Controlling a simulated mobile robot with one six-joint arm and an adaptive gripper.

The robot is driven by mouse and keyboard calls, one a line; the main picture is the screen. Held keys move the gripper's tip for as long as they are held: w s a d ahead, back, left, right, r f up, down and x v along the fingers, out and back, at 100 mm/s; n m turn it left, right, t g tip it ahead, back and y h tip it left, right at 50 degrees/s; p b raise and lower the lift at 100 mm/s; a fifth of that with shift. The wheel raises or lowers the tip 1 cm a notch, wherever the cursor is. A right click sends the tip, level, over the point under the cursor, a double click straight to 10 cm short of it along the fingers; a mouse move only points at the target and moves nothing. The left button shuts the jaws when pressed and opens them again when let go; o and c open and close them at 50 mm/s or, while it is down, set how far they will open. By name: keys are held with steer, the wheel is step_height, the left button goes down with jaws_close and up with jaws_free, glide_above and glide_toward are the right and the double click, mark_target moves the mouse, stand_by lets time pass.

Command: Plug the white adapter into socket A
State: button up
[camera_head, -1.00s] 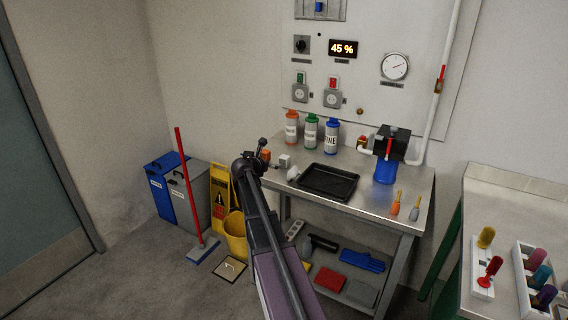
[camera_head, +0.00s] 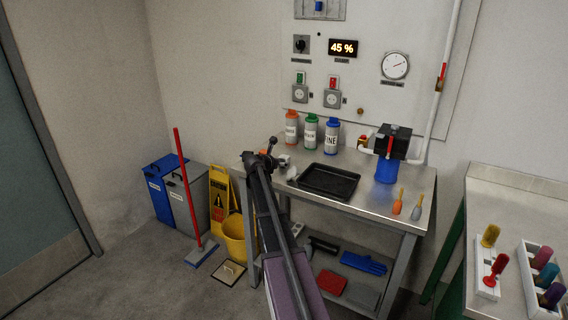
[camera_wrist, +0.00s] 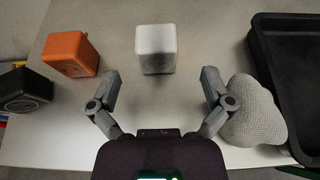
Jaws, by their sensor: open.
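The white adapter (camera_wrist: 155,48), a small white block, stands on the steel table just ahead of my open, empty gripper (camera_wrist: 160,78). It lies between the lines of the two fingers but beyond their tips, apart from them. In the head view the adapter (camera_head: 284,159) shows just right of my gripper (camera_head: 272,146), partly hidden by it. Two grey wall sockets are above the table: a left one (camera_head: 300,93) under a green switch and a right one (camera_head: 332,98) under a red switch. I cannot read which is A.
An orange block (camera_wrist: 70,54) and a black block (camera_wrist: 25,90) lie left of the adapter. A pale mesh-textured lump (camera_wrist: 255,115) sits by the right finger, beside the black tray (camera_head: 328,180). Several bottles (camera_head: 310,132) stand at the table's back, below the sockets.

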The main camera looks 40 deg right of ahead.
mark_target(284, 161)
steer(key=b+x, duration=0.2)
steer(key=x, duration=0.2)
steer(key=shift+w+f, duration=0.15)
steer(key=shift+f, duration=0.1)
steer(key=shift+w+d+f, duration=0.1)
steer(key=shift+d+f, duration=0.05)
steer(key=shift+d, duration=0.3)
steer(key=shift+c, duration=0.2)
steer(key=c, duration=1.2)
